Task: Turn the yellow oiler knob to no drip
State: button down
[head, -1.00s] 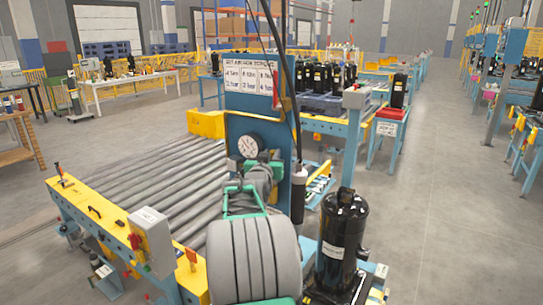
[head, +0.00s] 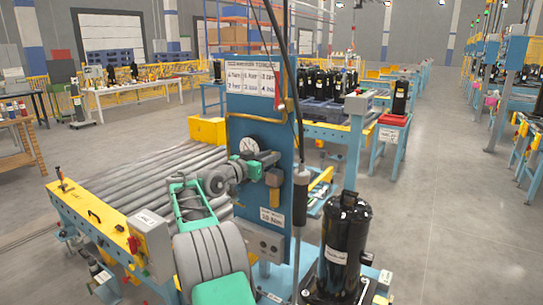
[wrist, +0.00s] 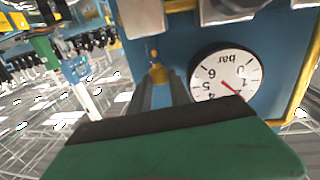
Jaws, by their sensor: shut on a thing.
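The blue panel (head: 258,108) stands upright ahead, with a round white pressure gauge (head: 248,146) on it. My gripper (head: 276,158) is at the panel face, just right of the gauge. In the wrist view, the gauge (wrist: 224,74) appears upside down, marked "bar", with a red needle. The small yellow oiler knob (wrist: 157,70) is at the tips of my grey fingers (wrist: 163,92), which are shut on it. The knob's setting cannot be read. In the head view, my wrist and gripper hide the knob.
A sign (head: 252,76) is on the panel's upper part and a grey box (head: 264,240) low on it. A dark hanging tool (head: 300,196) is close to the right. A black compressor (head: 345,240) stands at front right. The roller conveyor (head: 150,185) lies left.

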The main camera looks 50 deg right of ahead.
jog(key=shift+w+m+g, duration=0.1)
jog(key=shift+m+g, duration=0.2)
jog(key=shift+g, duration=0.3)
jog(key=c, duration=1.2)
grip_release()
jog(key=shift+r, duration=0.1)
jog(key=shift+a, duration=0.1)
jog(key=a+b, duration=0.3)
jog(key=a, duration=0.5)
jog(key=shift+w+b, duration=0.35)
